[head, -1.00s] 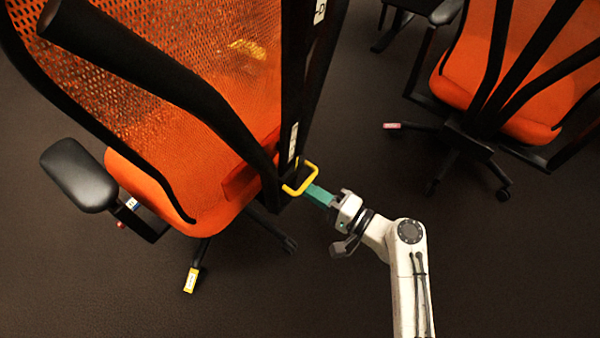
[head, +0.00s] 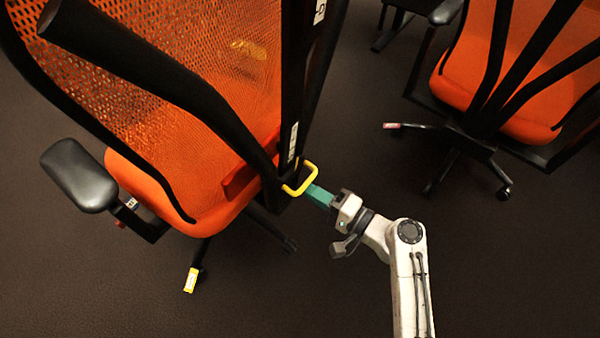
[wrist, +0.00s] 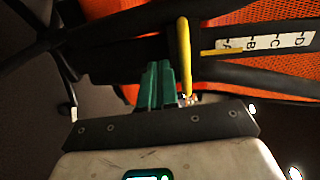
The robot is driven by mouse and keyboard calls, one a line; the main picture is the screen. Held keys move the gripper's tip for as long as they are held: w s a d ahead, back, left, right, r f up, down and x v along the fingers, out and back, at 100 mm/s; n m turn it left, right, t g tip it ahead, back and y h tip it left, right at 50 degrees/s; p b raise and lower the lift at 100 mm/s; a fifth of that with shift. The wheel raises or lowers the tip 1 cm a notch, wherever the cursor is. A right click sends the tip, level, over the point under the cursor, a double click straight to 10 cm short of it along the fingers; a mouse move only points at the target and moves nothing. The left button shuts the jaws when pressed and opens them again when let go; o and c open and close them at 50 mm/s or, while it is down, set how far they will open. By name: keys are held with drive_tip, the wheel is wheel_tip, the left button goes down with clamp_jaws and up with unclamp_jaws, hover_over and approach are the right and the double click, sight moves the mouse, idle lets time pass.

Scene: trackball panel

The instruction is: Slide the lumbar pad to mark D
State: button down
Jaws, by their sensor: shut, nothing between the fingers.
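The lumbar pad (head: 240,178) is a red strip low on the mesh back of the near orange chair, partly hidden by the black frame. A yellow handle (head: 302,180) sticks out at the frame's right side; it also shows in the wrist view (wrist: 184,55). A white scale (wrist: 268,42) there carries letters A, B, C and D, with D at the right. A yellow bar (wrist: 249,51) lies below A and B. My gripper (head: 311,188) has green fingers, shut and empty, with the tips at the handle. In the wrist view the fingers (wrist: 160,70) are just left of it; contact is unclear.
The chair's black armrest (head: 76,174) stands at left, and its thick black back bar (head: 140,65) crosses above the seat. A second orange chair (head: 510,90) stands at upper right. The dark floor (head: 500,270) is clear at lower right.

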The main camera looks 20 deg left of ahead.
drive_tip(key=shift+r+p, duration=3.2)
drive_tip(key=shift+r, duration=0.75)
idle(0.5)
drive_tip(key=shift+f+b, duration=1.5)
drive_tip(key=shift+f, duration=0.15)
drive_tip(key=shift+d, duration=0.1)
drive_tip(key=p, duration=0.2)
approach(295, 170)
drive_tip(key=shift+v, duration=2.05)
drive_tip(key=shift+s+f, duration=0.1)
